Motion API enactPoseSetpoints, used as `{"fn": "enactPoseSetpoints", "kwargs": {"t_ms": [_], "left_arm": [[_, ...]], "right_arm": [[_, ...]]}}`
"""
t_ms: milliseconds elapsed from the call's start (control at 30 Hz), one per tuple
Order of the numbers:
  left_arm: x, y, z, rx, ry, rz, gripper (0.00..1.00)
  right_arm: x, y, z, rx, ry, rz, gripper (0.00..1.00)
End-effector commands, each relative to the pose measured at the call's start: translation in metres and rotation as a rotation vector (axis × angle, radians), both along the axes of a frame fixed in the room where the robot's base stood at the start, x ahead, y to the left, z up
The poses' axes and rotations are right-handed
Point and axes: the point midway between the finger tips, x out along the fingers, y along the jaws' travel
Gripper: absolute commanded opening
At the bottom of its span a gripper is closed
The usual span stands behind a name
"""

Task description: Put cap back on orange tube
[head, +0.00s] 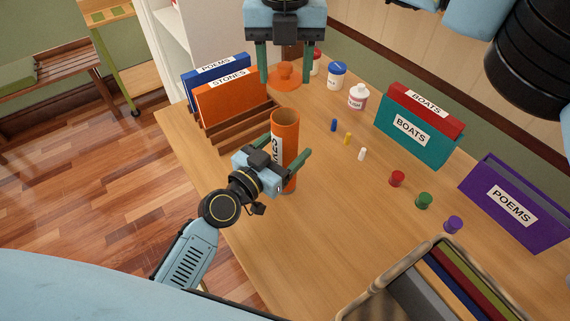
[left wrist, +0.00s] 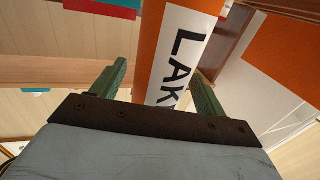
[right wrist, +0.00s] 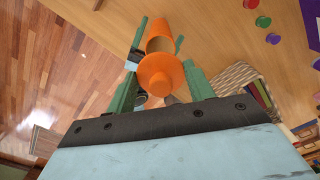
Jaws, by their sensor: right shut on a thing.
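The orange tube (head: 285,125) stands upright on the table with its top open; a white label with black letters shows on its side. My left gripper (head: 281,166) is open around the tube's lower part; in the left wrist view the tube (left wrist: 178,50) is between the fingers, with a gap beside it. My right gripper (head: 284,75) is shut on the orange cap (head: 286,81), a disc with a knob. It holds the cap above and behind the tube in the head view. In the right wrist view the cap (right wrist: 160,73) overlaps the tube (right wrist: 158,30).
A wooden rack (head: 235,126) with blue and orange books stands left of the tube. Small bottles (head: 357,97), coloured pegs (head: 347,138), round knobs (head: 397,178) and upright books (head: 412,134) are to the right. A basket (head: 381,287) of books is at the front right.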

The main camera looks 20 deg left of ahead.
Motion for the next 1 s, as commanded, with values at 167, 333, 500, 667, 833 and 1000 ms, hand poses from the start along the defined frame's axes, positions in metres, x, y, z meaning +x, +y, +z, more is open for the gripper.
{"fn": "enactPoseSetpoints", "kwargs": {"t_ms": [167, 333, 500, 667, 833, 1000], "left_arm": [[0.000, 0.000, 0.000, 0.000, 0.000, 0.000, 0.50], [0.000, 0.000, 0.000, 0.000, 0.000, 0.000, 0.28], [0.000, 0.000, 0.000, 0.000, 0.000, 0.000, 0.07], [0.000, 0.000, 0.000, 0.000, 0.001, 0.000, 0.07], [0.000, 0.000, 0.000, 0.000, 0.000, 0.000, 0.07], [0.000, 0.000, 0.000, 0.000, 0.001, 0.000, 0.07]], "right_arm": [[0.000, 0.000, 0.000, 0.000, 0.000, 0.000, 0.32], [0.000, 0.000, 0.000, 0.000, 0.000, 0.000, 0.32], [0.000, 0.000, 0.000, 0.000, 0.000, 0.000, 0.32], [0.000, 0.000, -0.007, -0.001, 0.001, 0.000, 0.32], [0.001, 0.000, -0.032, 0.000, 0.001, -0.001, 0.32], [0.002, 0.000, -0.051, 0.001, -0.003, 0.000, 0.32]]}}
